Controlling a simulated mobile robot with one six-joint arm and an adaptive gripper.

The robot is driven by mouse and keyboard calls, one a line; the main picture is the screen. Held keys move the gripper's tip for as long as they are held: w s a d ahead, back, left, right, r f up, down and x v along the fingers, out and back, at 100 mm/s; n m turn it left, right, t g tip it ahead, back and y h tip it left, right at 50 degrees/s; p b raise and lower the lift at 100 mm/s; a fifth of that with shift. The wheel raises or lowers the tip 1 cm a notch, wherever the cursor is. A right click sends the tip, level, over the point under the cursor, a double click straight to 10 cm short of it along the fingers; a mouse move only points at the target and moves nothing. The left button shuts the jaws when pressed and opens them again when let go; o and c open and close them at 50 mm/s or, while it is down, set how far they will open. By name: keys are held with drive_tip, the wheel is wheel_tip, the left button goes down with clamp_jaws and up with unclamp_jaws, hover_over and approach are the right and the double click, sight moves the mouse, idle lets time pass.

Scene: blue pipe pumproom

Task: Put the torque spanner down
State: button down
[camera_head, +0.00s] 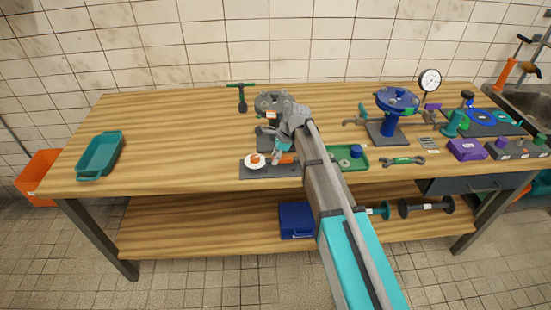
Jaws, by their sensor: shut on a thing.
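My gripper (279,154) is low over the front middle of the workbench, above a dark flat plate (262,172). It is shut on the torque spanner, which is mostly hidden behind the fingers and my arm. A small orange part (288,160) shows beside the fingers and may belong to the spanner. I cannot tell whether the spanner touches the plate.
A white disc with an orange piece (256,160) sits on the plate, left of the gripper. Behind stands a grey flanged fitting (268,104). The wooden bench top (180,140) is clear on the left.

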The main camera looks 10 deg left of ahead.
sight(288, 157)
drive_tip(key=shift+f+b, duration=0.55)
drive_tip(key=shift+b, duration=0.05)
drive_tip(key=shift+c, duration=2.2)
unclamp_jaws()
drive_tip(key=shift+r, duration=0.2)
drive_tip(key=shift+p+v, duration=1)
drive_tip(key=shift+p, duration=0.2)
drive_tip(key=p+v, duration=1)
drive_tip(key=shift+r, duration=0.4)
drive_tip(key=s+d+n+h, duration=0.1)
drive_tip(key=s+d+n, duration=0.4)
drive_tip(key=d, duration=0.4)
drive_tip(key=s+d+n+h, duration=0.1)
drive_tip(key=s+d+n, duration=0.3)
drive_tip(key=s+d, duration=0.3)
drive_tip(key=s+d+f+n+t+h, duration=0.1)
drive_tip(key=s+d+n, duration=0.4)
drive_tip(key=d, duration=0.7)
drive_tip(key=shift+s+d+n+h, duration=0.3)
drive_tip(key=shift+s+h, duration=0.2)
drive_tip(key=shift+s, duration=0.1)
